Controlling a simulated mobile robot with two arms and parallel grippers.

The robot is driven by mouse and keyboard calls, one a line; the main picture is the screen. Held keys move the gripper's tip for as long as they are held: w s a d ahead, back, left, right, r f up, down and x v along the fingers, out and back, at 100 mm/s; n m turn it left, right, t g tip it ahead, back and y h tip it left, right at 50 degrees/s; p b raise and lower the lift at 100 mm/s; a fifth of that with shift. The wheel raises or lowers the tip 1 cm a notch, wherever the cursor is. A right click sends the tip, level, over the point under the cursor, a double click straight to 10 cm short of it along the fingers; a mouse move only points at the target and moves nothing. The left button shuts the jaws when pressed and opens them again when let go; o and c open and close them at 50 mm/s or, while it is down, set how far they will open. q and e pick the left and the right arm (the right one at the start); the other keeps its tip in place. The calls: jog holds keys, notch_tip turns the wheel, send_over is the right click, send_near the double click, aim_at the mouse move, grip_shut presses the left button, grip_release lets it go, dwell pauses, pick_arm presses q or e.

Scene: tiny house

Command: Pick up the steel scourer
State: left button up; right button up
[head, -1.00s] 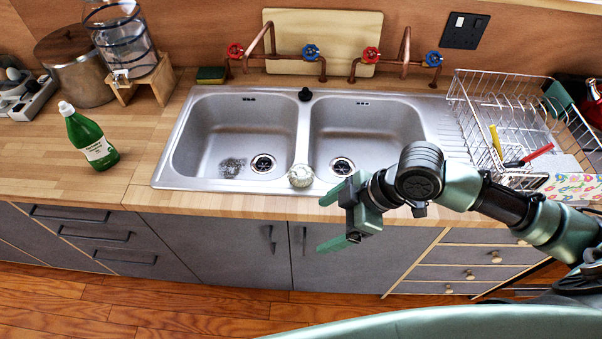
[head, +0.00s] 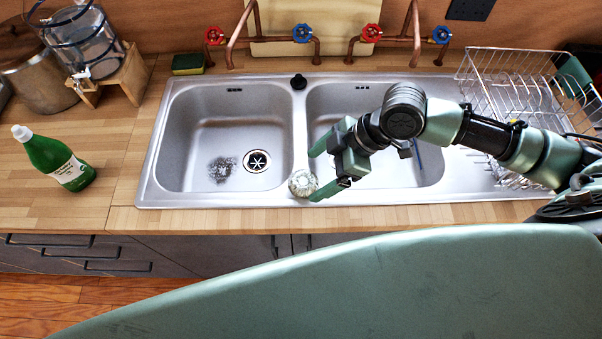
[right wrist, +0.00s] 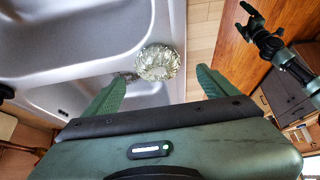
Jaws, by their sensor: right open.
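The steel scourer (head: 302,183) is a round, shiny, pale tangled ball. It rests on the sink's front rim, near the divider between the two basins. It also shows in the right wrist view (right wrist: 160,62), just ahead of the fingertips and in line with the gap between them. My right gripper (head: 313,175) is open and empty, just right of the scourer, with its fingers pointing left; it also shows in the right wrist view (right wrist: 162,76). My left gripper (right wrist: 248,17) shows small at the upper right of the right wrist view, its fingers apart.
The steel sink (head: 150,180) has a dark speckled patch (head: 222,168) in its left basin. A green bottle (head: 55,160) stands on the counter at left. Copper pipes with taps (head: 372,33) run behind; a wire rack (head: 520,90) stands at right. The left counter's front is clear.

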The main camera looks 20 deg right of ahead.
aim_at(304, 180)
jog(key=shift+s+a+f, duration=0.15)
jog(key=shift+a+f, duration=0.1)
jog(key=shift+a, duration=0.1)
jog(key=p+x, duration=0.1)
jog(key=x, duration=0.1)
jog(key=p+x, duration=0.1)
jog(key=x, duration=0.2)
jog(key=shift+w, duration=0.45)
jog(key=shift+s, duration=0.15)
jog(key=shift+d, duration=0.1)
jog(key=c, duration=1.3)
